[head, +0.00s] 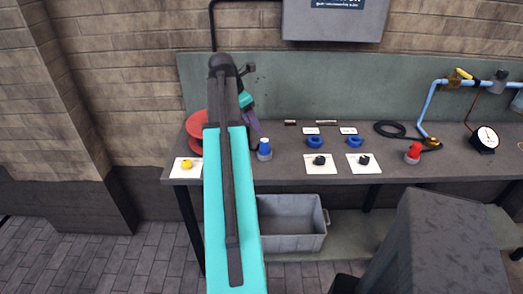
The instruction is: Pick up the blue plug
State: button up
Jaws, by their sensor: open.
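The likely blue plug (264,152) is a small blue piece with a pale top, standing upright on the workbench (285,172) just right of my arm. My gripper (258,137) is at the end of my teal arm, angled down just above and behind this piece. The gripper is small in the view and partly hidden by my arm, so its fingertips are hard to make out. It is open, and I see nothing held in it. I cannot tell whether it touches the blue piece.
Blue rings (353,141) and black knobs on white cards (364,166) lie to the right. A red cone-like piece (413,153), gauge (487,139) and blue pipe (428,108) are farther right. A red disc (194,128) sits left. A grey bin (290,242) is below.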

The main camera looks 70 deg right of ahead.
aim_at(263, 141)
jog(key=shift+w+f, duration=0.1)
jog(key=shift+p+x, duration=0.8)
jog(key=shift+x, duration=3.4)
jog(key=shift+s+d+f+p, duration=0.25)
jog(key=shift+d+f+p, duration=0.15)
jog(key=shift+f, duration=0.2)
jog(key=shift+s+d+f+p, duration=0.25)
jog(key=shift+d+f+p, duration=0.15)
jog(key=shift+f, duration=0.15)
jog(key=shift+x, duration=1.2)
jog(key=shift+a, duration=0.1)
jog(key=shift+c, duration=0.2)
jog(key=c, duration=1)
